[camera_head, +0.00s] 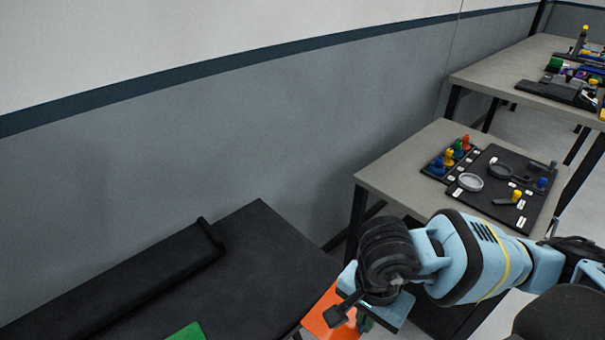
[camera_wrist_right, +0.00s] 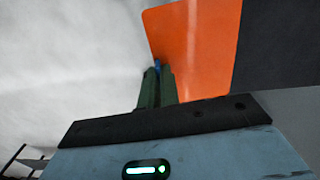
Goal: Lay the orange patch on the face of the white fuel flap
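The orange patch (camera_head: 324,312) shows at the bottom of the head view, beside the black table and partly behind my right gripper (camera_head: 366,322). In the right wrist view the orange patch (camera_wrist_right: 203,42) stands out past the fingertips as a flat sheet. The green fingers of my right gripper (camera_wrist_right: 157,72) are close together at its edge, with a small blue piece between their tips. They appear shut on the patch. I cannot make out the white fuel flap in either view. My left gripper is not in view.
A black table (camera_head: 265,255) holds a long black roll (camera_head: 130,280) and a green piece (camera_head: 187,332). A grey table (camera_head: 400,165) at right carries a black board (camera_head: 510,185) with small tools. Another cluttered table (camera_head: 500,75) stands behind. A grey wall runs along the left.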

